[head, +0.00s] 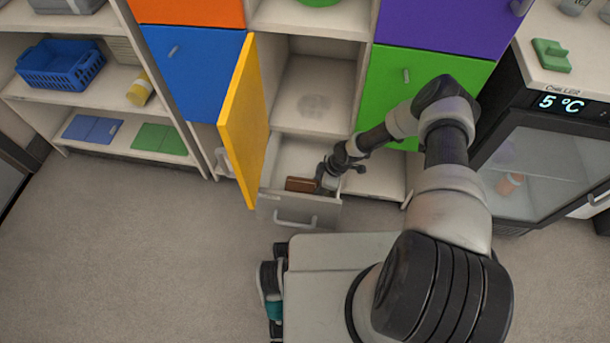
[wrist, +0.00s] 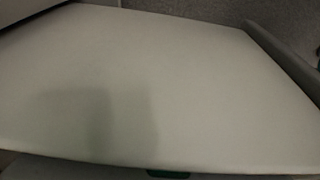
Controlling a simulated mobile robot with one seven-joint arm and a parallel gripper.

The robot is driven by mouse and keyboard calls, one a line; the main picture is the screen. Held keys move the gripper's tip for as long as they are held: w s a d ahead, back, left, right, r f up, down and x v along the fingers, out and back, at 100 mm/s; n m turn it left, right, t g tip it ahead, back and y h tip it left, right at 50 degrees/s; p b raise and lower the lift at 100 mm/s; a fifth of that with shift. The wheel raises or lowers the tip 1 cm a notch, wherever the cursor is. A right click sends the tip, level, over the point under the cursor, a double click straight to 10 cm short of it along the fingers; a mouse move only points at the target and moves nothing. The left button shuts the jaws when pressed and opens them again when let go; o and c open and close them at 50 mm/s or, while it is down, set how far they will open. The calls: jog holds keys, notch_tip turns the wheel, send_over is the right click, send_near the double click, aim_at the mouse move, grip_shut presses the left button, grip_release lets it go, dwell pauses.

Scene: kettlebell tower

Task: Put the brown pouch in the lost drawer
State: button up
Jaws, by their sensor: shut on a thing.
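The brown pouch (head: 301,185) shows in the head view at the open drawer (head: 312,214), just behind its grey front. My gripper (head: 322,180) is at the pouch's right end, shut on it. The pouch lies within the drawer's outline, but I cannot tell whether it rests on the drawer's floor or hangs above it. No "lost" label can be read on the drawer. The wrist view shows only a broad pale surface, with neither the pouch nor the fingers in it.
A yellow door (head: 241,125) stands open left of the drawer. A green door (head: 400,88) and the chiller (head: 540,140) are to the right. A blue basket (head: 60,68) sits on the left shelves. The floor (head: 120,250) at left is clear.

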jog(key=o, duration=1.3)
jog(key=c, duration=0.4)
jog(key=p+v, duration=0.4)
jog(key=v, duration=0.5)
jog(key=shift+p, duration=0.3)
